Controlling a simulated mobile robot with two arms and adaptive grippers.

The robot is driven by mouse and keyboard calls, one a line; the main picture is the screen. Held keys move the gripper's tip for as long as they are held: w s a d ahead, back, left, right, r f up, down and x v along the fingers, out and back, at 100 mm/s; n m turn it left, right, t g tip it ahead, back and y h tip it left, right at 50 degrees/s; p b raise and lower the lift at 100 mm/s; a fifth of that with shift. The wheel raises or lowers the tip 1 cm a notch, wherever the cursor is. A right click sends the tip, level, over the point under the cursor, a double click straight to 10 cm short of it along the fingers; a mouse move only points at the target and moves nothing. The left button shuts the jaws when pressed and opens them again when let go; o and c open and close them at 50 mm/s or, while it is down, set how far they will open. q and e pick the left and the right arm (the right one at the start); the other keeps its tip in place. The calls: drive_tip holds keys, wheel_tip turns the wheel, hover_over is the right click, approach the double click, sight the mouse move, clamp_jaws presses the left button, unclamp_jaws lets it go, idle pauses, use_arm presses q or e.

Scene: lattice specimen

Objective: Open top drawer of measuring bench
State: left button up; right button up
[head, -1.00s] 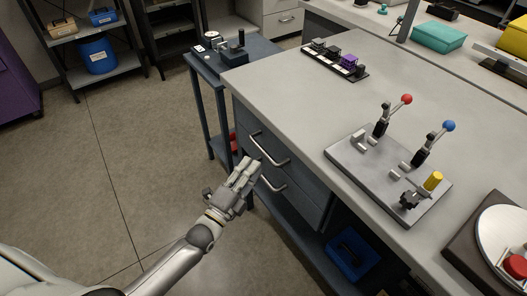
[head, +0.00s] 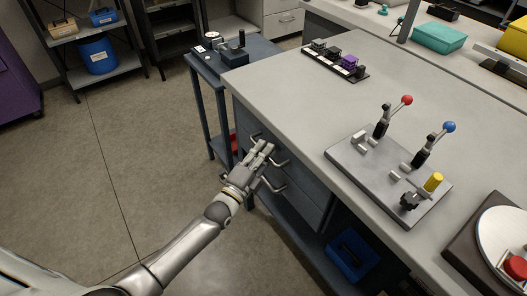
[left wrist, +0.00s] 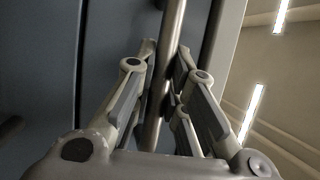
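The measuring bench (head: 290,100) has a grey top and dark blue-grey drawer fronts below its left edge. The top drawer (head: 308,178) looks shut. Its bar handle (head: 282,161) is partly hidden behind my left gripper (head: 264,150). In the left wrist view, the handle bar (left wrist: 172,45) runs between the two fingers of my left gripper (left wrist: 166,52). The fingers are apart, with narrow gaps beside the bar, so they look open around it. A lower drawer handle (head: 276,188) shows below the gripper. My right gripper is not in view.
A fixture plate with red and blue knobbed clamps (head: 390,175) lies on the bench top. A small blue side table (head: 262,50) stands beyond the drawers. A blue bin (head: 352,255) sits on the low shelf. The floor left of the bench is clear.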

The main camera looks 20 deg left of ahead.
use_arm(q)
drive_tip(key=shift+s+a, duration=0.1)
clamp_jaws()
drive_tip(key=s+a+p, duration=0.3)
drive_tip(key=s+a, duration=0.6)
drive_tip(key=s, duration=0.3)
drive_tip(key=s+a+p, duration=0.3)
drive_tip(key=s+a, duration=0.6)
drive_tip(key=s, duration=0.3)
drive_tip(key=shift+a+p, duration=0.3)
drive_tip(key=shift+p, duration=0.05)
drive_tip(key=shift+f, duration=0.1)
drive_tip(key=o, duration=0.5)
unclamp_jaws()
drive_tip(key=v, duration=1.2)
